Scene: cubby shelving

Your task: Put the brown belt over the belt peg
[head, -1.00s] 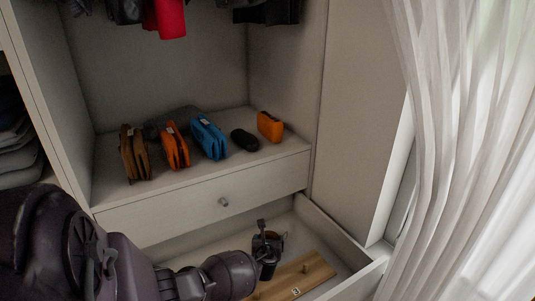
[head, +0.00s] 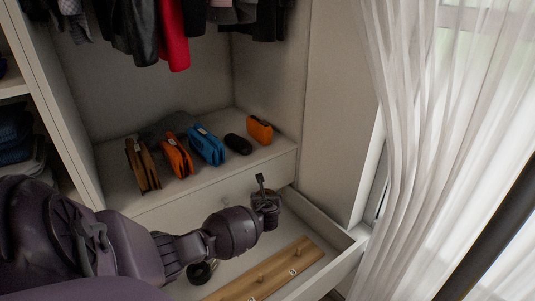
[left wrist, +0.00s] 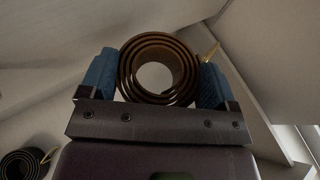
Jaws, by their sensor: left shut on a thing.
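The brown belt (left wrist: 186,72) is rolled into a coil with a brass buckle at its right side. My left gripper (left wrist: 156,75) is shut on it, with a blue finger pad on each side of the coil. In the head view my left gripper (head: 264,192) is raised above the open drawer; the belt cannot be made out clearly there. A wooden board (head: 235,288) lies in the drawer, with short upright pegs, one a belt peg (head: 261,277), and small round labels. The board is below the gripper, apart from it. My right gripper is not in view.
A dark coiled belt (head: 202,272) lies in the open drawer (head: 322,228), left of the board; it also shows in the left wrist view (left wrist: 20,165). Wallets and cases, such as the blue one (head: 207,146), stand on the shelf above. Clothes hang overhead; a curtain (head: 400,130) is at right.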

